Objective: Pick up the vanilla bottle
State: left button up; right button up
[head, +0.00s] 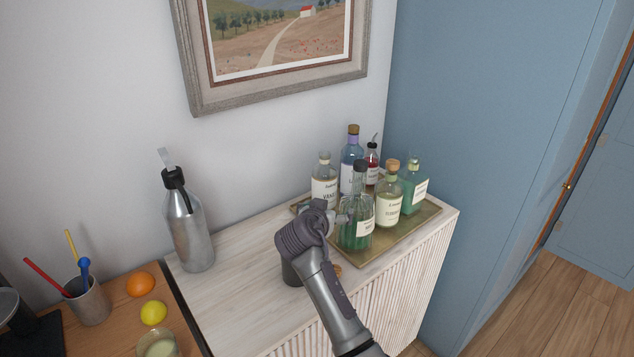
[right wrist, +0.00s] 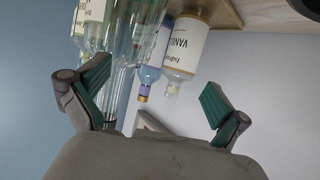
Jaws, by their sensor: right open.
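The vanilla bottle (head: 324,190) is clear with a white label and a pale stopper. It stands upright at the back left of the tray (head: 402,238). In the right wrist view, which is upside down, the vanilla bottle (right wrist: 185,45) shows beyond my fingers, between them and apart from both. My right gripper (head: 342,214) is just in front of the vanilla bottle and hides its lower part. Its fingers (right wrist: 157,76) are spread and empty. My left gripper is in neither view.
A blue bottle (head: 350,172), a red bottle (head: 372,165) and other bottles crowd the tray.

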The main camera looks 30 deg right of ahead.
aim_at(324, 173)
jog(key=i+l, duration=0.25)
jog(key=i, duration=0.15)
jog(key=i+l, duration=0.1)
jog(key=l, duration=0.2)
jog(key=i+l, duration=0.15)
jog(key=l, duration=0.15)
jog(key=u, duration=0.05)
